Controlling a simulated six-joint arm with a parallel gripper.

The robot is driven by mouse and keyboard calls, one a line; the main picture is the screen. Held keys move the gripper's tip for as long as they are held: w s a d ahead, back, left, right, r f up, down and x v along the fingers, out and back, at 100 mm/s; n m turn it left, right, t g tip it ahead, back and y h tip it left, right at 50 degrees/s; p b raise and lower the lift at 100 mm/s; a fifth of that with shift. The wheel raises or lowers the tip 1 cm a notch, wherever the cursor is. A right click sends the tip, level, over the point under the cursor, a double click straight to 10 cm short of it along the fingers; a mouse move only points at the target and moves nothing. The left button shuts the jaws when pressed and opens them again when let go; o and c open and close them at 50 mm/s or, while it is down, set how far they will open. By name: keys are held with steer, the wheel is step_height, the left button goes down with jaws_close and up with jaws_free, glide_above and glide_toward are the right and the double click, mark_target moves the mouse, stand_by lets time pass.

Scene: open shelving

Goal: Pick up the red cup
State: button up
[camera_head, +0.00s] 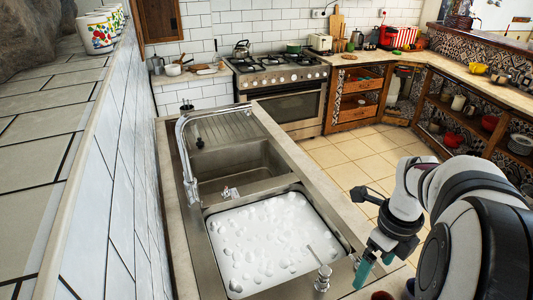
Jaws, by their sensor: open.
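My gripper (375,266) is at the lower right, with teal fingertips pointing down and apart. It is open, and I see nothing between its fingers. It is just right of the sink's counter edge. A dark red rounded thing (381,295) shows at the bottom edge, just below my gripper, mostly cut off by the frame. I cannot tell whether either is the red cup. Red bowl-like things stand on the right shelving, one lower (452,139) and one higher (489,122).
A double sink (186,185) with a tall chrome faucet (188,150) is left of my gripper; its near basin holds white foam (270,240). A soap dispenser (322,278) stands on its rim. The tiled floor (350,160) is open. Flowered cups (96,36) stand on the upper-left ledge.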

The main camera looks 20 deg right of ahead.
mark_target(389, 297)
steer(key=s+d+f+m, duration=0.2)
steer(key=s+d+m, duration=0.1)
steer(key=d+m, duration=0.35)
steer(key=shift+n, duration=0.25)
steer(key=f, duration=1.5)
steer(key=shift+w+f, duration=0.25)
steer(key=shift+f, duration=0.15)
steer(key=c, duration=1.4)
steer(key=shift+r, duration=0.2)
steer(key=shift+d+r, duration=0.1)
steer(key=shift+r, duration=0.25)
step_height(389, 297, up, 3)
steer(key=shift+f, duration=0.1)
steer(key=s+r, duration=0.2)
steer(key=s, duration=0.2)
steer(key=s+r, duration=0.2)
steer(key=s, duration=0.1)
steer(key=s+r, duration=0.3)
steer(key=s, duration=0.1)
steer(key=shift+s+d+r, duration=0.1)
steer(key=shift+s, duration=0.25)
